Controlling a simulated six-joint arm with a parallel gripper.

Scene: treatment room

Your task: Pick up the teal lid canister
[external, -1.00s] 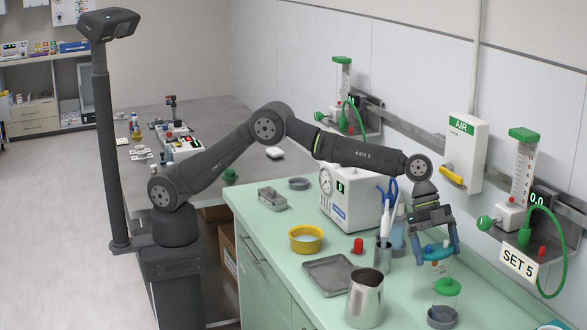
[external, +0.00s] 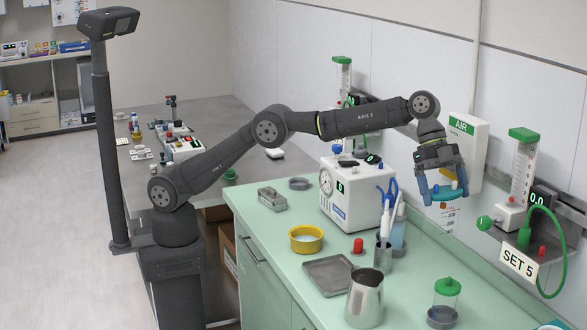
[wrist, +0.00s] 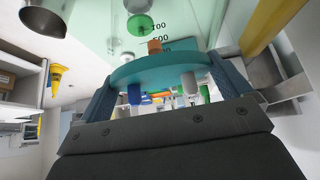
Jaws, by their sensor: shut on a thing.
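The teal lid canister has a round teal lid (external: 448,195) and a clear, see-through body with printed volume marks (external: 449,216). My gripper (external: 443,192) is shut on the lid, with one blue finger on each side. It holds the canister in the air above the right part of the green counter, near the wall. In the wrist view the teal lid (wrist: 158,68) spans between my two fingers, with small coloured ports on its top. The clear body is hard to make out against the background.
A green-lidded clear canister (external: 447,288) stands on the counter below. A steel jug (external: 365,298), a metal tray (external: 328,275), a red-capped item (external: 358,246), a yellow bowl (external: 306,239) and a white device (external: 350,196) stand to the left. The AIR box (external: 462,150) and flowmeter (external: 522,168) are on the wall.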

